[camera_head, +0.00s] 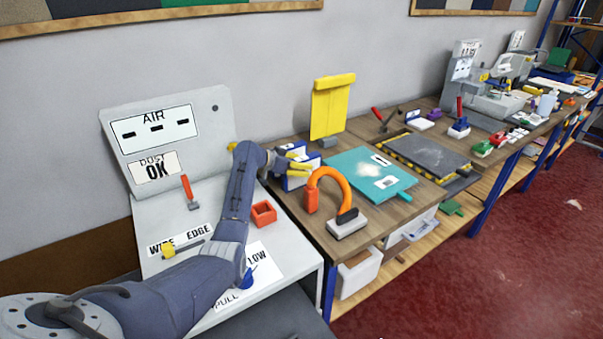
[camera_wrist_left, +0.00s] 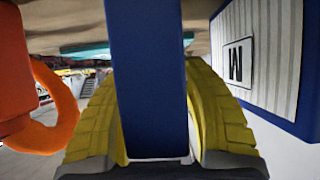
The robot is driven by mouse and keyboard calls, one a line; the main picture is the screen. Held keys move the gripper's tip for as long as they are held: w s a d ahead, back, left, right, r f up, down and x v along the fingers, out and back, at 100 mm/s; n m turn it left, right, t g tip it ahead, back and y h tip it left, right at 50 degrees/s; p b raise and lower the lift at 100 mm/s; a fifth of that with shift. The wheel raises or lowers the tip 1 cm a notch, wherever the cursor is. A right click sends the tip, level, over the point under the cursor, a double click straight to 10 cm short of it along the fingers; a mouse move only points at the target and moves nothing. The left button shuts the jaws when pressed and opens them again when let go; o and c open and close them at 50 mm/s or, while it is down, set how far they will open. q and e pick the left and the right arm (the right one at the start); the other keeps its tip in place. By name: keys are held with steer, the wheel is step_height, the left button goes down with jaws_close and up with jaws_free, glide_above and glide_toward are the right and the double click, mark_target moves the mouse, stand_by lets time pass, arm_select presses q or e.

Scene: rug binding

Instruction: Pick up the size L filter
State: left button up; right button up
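My left gripper (camera_head: 299,158) reaches over the wooden bench to the blue-and-white filters (camera_head: 297,181). In the left wrist view a blue filter frame (camera_wrist_left: 152,80) stands edge-on between its two yellow fingers, one on each side. I see no clear gap, but cannot tell whether the fingers press on it. Its size label is hidden. A neighbouring filter (camera_wrist_left: 262,55) with white pleats, a blue frame and a label M stands just right of the fingers. My right gripper is not in view.
An orange curved handle on a block (camera_head: 330,190) stands close to the gripper and also shows in the left wrist view (camera_wrist_left: 52,115). A teal mat (camera_head: 352,172) lies behind it. A yellow panel (camera_head: 330,105) stands at the wall. A red open box (camera_head: 264,213) sits on the white station.

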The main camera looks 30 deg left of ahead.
arm_select(q)
jaws_close()
